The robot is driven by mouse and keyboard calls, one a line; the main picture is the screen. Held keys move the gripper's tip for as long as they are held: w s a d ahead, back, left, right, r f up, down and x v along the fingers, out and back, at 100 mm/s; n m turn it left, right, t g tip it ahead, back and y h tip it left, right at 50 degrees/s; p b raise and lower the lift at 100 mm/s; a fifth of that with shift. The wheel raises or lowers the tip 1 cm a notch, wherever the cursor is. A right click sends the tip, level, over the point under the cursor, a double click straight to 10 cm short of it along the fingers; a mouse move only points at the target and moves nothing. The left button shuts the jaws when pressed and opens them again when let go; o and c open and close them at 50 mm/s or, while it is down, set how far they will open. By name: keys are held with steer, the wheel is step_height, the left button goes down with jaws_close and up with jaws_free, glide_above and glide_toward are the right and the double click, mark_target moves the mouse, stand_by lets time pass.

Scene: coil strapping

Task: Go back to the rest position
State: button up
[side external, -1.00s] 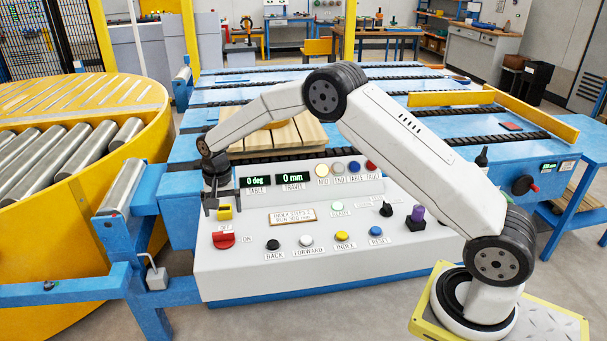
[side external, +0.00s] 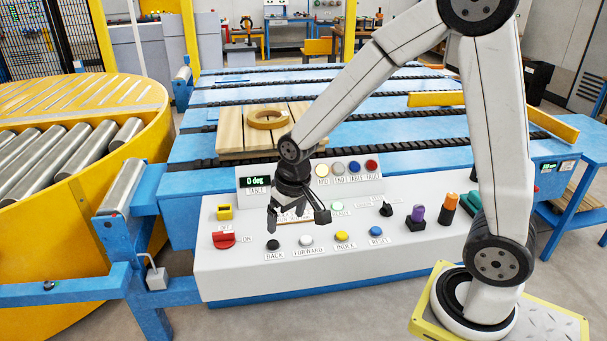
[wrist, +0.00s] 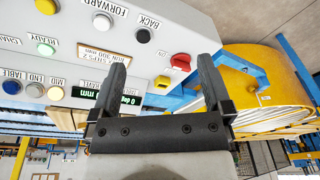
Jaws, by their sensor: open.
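My gripper (side external: 297,219) hangs above the front of the white control panel (side external: 225,275), pointing down, in the side view. Its two fingers are spread apart with nothing between them. It hides part of the instruction plate and the travel display. In the wrist view the open fingers of my gripper (wrist: 160,85) frame the panel, which appears upside down. The table display (side external: 257,182) reads 0 deg. The red switch (side external: 223,240) is at the panel's left, beside the ON label.
A wooden pallet (side external: 230,132) with a tan coil (side external: 268,119) lies on the blue chain conveyor (side external: 330,95) behind the panel. A yellow roller turntable (side external: 60,200) stands left. Purple (side external: 417,214) and orange (side external: 449,204) knobbed items stand at the panel's right. Air above the panel is free.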

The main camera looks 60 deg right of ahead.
steer(key=s+n, duration=0.2)
steer(key=s, duration=0.7)
steer(key=shift+s+f+t, duration=0.2)
steer(key=shift+f+t, duration=0.05)
steer(key=shift+t, duration=0.05)
